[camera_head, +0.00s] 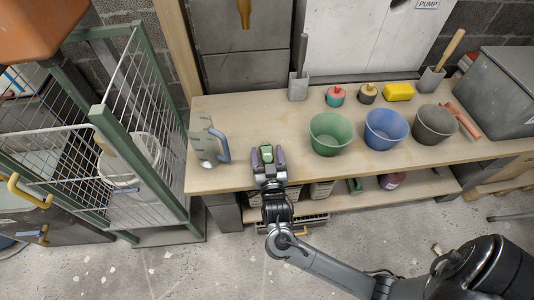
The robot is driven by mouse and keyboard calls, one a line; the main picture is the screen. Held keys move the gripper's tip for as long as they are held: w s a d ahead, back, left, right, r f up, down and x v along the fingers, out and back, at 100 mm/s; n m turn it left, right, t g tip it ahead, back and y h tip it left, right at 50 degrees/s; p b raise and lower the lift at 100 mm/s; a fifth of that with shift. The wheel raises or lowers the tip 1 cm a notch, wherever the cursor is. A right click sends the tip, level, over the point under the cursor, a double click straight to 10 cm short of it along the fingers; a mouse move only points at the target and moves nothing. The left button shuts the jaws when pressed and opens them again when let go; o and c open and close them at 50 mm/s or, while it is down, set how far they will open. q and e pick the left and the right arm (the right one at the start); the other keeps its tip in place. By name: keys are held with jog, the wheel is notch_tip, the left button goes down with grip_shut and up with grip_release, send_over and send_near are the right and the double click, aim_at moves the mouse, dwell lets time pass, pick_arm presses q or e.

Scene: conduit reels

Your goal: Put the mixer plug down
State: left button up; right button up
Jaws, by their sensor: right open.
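My right gripper (268,158) reaches over the front edge of the wooden bench, left of the green tub. Its purple-tipped fingers are open. A small green piece (267,152), which looks like the mixer plug, sits between the fingertips. The fingers hide part of it, and I cannot tell whether it touches the bench top. My left gripper is not in view.
The wooden bench (235,177) has clear room around the gripper. A clear jug (204,146) stands at left. Green (330,133), blue (385,129) and grey (434,124) tubs stand to the right. Small round items and a yellow block (399,91) are behind.

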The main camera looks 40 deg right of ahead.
jog(key=shift+p+v, duration=0.75)
jog(key=shift+v, duration=0.35)
jog(key=p+v, duration=0.3)
jog(key=v, duration=0.7)
jog(key=shift+r, duration=0.15)
jog(key=shift+w, duration=0.15)
